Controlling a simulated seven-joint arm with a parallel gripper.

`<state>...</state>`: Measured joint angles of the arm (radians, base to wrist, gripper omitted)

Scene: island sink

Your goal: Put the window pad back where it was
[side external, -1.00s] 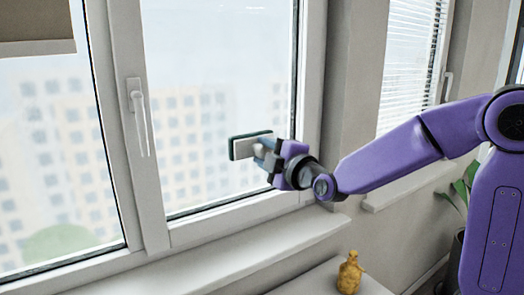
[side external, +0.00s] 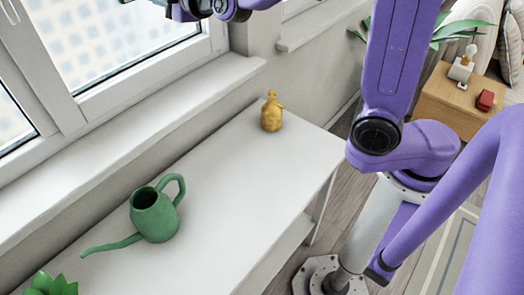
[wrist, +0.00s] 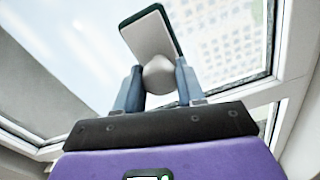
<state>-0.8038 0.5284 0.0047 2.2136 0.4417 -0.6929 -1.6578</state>
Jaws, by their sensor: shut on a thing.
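The window pad (wrist: 150,32) shows in the wrist view as a pale slab with a dark green edge and a rounded grey-white grip. My gripper (wrist: 158,70) is shut on that grip, one blue-grey finger on each side, and the pad is tilted in front of the window. In the side view only a dark part of my gripper's end shows at the top edge, by the window frame. The fingertips and the pad are outside that view.
A white bench (side external: 225,170) below the window sill (side external: 130,125) holds a green watering can (side external: 155,213), a yellow figurine (side external: 272,112) and a green plant (side external: 50,285). A wooden side table (side external: 450,100) stands at the right. The bench middle is clear.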

